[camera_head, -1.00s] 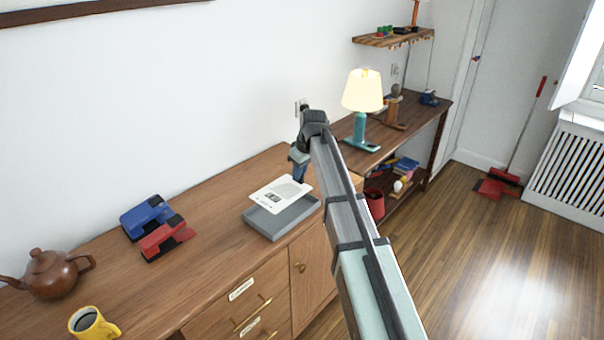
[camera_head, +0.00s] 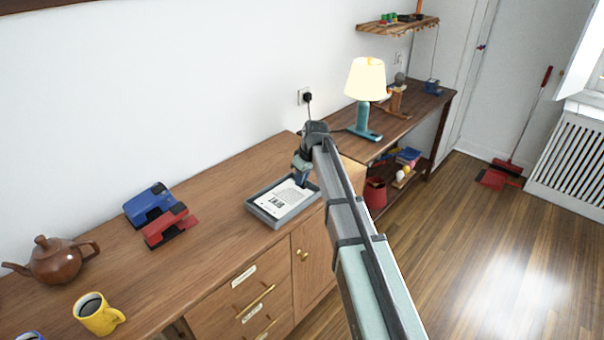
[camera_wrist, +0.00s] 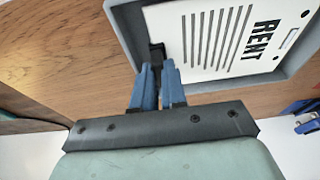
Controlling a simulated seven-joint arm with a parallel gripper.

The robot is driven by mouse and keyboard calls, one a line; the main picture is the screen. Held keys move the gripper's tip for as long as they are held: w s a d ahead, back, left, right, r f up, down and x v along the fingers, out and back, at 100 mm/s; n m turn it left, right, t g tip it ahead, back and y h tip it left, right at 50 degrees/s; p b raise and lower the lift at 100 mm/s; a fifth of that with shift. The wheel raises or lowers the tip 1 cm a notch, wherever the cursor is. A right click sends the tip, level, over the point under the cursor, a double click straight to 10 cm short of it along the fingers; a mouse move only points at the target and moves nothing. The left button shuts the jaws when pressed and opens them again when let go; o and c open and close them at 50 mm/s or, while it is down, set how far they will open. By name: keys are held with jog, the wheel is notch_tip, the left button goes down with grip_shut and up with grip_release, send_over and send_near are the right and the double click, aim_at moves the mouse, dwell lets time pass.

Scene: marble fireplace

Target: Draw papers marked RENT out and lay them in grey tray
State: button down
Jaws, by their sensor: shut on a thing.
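A white paper marked RENT (camera_head: 284,197) lies within the rim of the grey tray (camera_head: 255,210) on the wooden cabinet. In the wrist view the paper (camera_wrist: 215,40) shows printed lines and the bold word RENT, and the tray (camera_wrist: 132,32) frames it. My gripper (camera_head: 301,182) is at the paper's right end, over the tray. Whether the paper rests fully on the tray floor is hard to tell.
Blue (camera_head: 150,203) and red (camera_head: 170,226) holders stand left of the tray. A brown teapot (camera_head: 55,260) and yellow mug (camera_head: 98,314) are farther left. A teal lamp (camera_head: 363,115) stands on the desk behind. The cabinet top between holders and tray is clear.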

jog(key=shift+f, duration=0.3)
jog(key=c, duration=1.1)
grip_release()
jog(key=shift+r, duration=0.1)
jog(key=shift+r, duration=3.95)
